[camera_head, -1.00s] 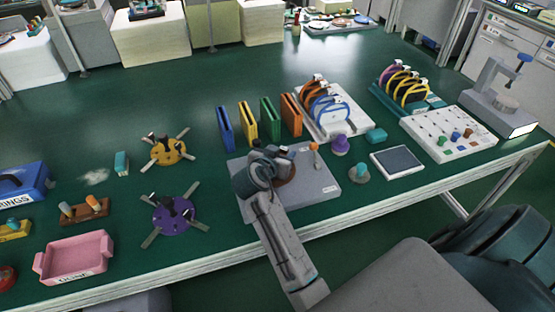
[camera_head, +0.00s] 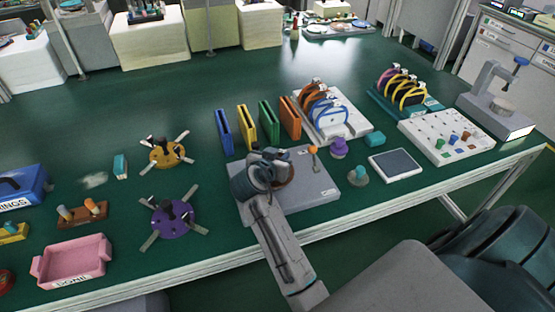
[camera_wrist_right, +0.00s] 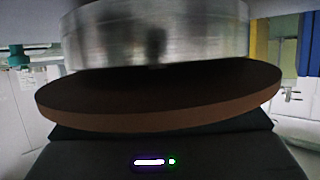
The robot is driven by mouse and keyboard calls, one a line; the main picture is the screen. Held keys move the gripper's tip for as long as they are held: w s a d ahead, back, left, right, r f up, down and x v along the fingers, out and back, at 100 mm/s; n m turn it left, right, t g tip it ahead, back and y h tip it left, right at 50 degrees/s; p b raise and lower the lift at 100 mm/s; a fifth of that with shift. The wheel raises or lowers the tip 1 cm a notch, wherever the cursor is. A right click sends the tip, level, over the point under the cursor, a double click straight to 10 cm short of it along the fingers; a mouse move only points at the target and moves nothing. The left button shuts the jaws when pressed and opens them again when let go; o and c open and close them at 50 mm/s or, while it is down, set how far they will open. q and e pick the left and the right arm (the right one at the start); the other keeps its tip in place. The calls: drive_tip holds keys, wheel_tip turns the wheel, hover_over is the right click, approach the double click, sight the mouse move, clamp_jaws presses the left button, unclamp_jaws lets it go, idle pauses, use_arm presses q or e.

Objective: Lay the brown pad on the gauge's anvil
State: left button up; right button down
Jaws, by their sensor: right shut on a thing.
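The brown pad (camera_wrist_right: 160,95) is a flat round disc; in the right wrist view it lies close in front of my gripper, with a wide metal cylinder (camera_wrist_right: 155,35) just above it. In the head view its brown edge (camera_head: 286,174) shows beside my right gripper (camera_head: 266,168), low over a grey block (camera_head: 315,190). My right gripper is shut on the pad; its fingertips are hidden. The gauge (camera_head: 488,84), a grey C-shaped stand with a blue knob, is at the far right, with its round pale anvil (camera_head: 503,104) in the frame. My left gripper is not in view.
A white board with small pegs (camera_head: 446,134) stands left of the gauge. A dark-topped tray (camera_head: 396,163), a purple knob (camera_head: 339,147) and a teal-topped knob (camera_head: 358,176) lie right of the grey block. Upright coloured holders (camera_head: 267,121) stand behind it.

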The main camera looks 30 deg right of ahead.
drive_tip(key=shift+r, duration=0.4)
wheel_tip(320, 180, up, 2)
drive_tip(key=shift+r+b, duration=0.2)
drive_tip(key=shift+b, duration=0.15)
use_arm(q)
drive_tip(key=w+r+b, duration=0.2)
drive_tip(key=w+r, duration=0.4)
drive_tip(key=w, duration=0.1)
use_arm(e)
drive_tip(key=s+r, duration=0.2)
drive_tip(key=s, duration=1.4)
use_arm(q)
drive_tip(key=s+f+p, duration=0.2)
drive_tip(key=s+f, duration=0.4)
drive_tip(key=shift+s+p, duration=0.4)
use_arm(e)
drive_tip(key=w+a+r+n+t+y, duration=0.1)
drive_tip(key=w+a+n+t+y, duration=0.5)
drive_tip(key=w+a+n+y, duration=0.5)
drive_tip(key=w+a, duration=0.2)
drive_tip(key=a, duration=0.1)
drive_tip(key=shift+w+a+r, duration=0.2)
drive_tip(key=shift+r, duration=0.15)
